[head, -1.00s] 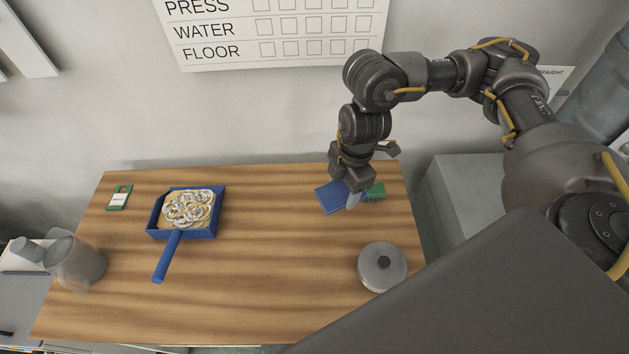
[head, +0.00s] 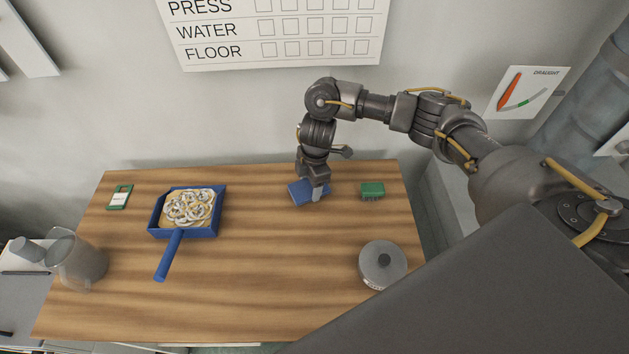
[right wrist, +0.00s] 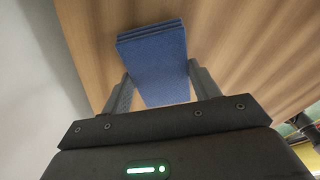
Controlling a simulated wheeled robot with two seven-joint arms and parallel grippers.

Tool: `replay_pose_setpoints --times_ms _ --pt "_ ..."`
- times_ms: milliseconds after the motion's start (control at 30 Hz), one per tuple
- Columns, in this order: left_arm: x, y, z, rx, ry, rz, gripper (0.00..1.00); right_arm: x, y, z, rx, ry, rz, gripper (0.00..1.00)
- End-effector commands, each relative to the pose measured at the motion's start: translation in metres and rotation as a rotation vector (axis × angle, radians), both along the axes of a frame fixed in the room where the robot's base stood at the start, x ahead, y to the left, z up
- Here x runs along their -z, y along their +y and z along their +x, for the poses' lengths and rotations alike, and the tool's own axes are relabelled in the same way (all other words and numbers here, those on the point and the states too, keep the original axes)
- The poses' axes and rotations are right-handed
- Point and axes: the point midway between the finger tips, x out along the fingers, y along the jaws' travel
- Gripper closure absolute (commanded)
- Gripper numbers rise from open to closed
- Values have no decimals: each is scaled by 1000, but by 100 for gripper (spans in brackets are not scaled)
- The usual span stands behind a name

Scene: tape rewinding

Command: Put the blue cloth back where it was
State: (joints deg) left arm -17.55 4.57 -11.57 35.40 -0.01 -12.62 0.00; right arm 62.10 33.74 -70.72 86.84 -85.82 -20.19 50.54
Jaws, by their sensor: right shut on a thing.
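The blue cloth (head: 301,194) is a folded, flat pad near the back of the wooden table, right of its middle. My right gripper (head: 314,192) is shut on it from above. In the right wrist view the cloth (right wrist: 153,62) shows layered folds and sits between the two fingers of my right gripper (right wrist: 158,92). I cannot tell whether the cloth touches the table or hangs just above it. My left gripper is not in view.
A green brush-like block (head: 371,191) lies right of the cloth. A round grey lidded tin (head: 382,265) stands at the front right. A blue dustpan (head: 217,217) with pale rings, a green-edged tag (head: 120,197) and a clear jug (head: 78,262) are at left. The table's middle is bare.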

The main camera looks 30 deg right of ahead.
Motion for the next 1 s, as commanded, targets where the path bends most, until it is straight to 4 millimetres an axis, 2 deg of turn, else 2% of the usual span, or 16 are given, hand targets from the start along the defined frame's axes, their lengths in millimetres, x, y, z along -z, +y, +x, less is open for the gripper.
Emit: replay_pose_setpoints --times_ms 100,300,333,500,800,867,1000 --pt "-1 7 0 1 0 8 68 10 -2 1 4 2 1 60" --pt "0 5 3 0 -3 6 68 10 -1 1 1 -1 -1 60" --pt "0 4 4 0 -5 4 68 10 0 1 0 -1 -1 36" --pt "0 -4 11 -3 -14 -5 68 9 0 1 0 -2 -1 17" --pt "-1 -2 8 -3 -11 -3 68 6 -1 1 0 -3 -1 17" --pt "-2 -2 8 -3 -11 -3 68 1 -1 1 -1 -4 -1 17" --pt "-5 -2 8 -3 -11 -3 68 -22 -5 2 -1 -7 -3 17"
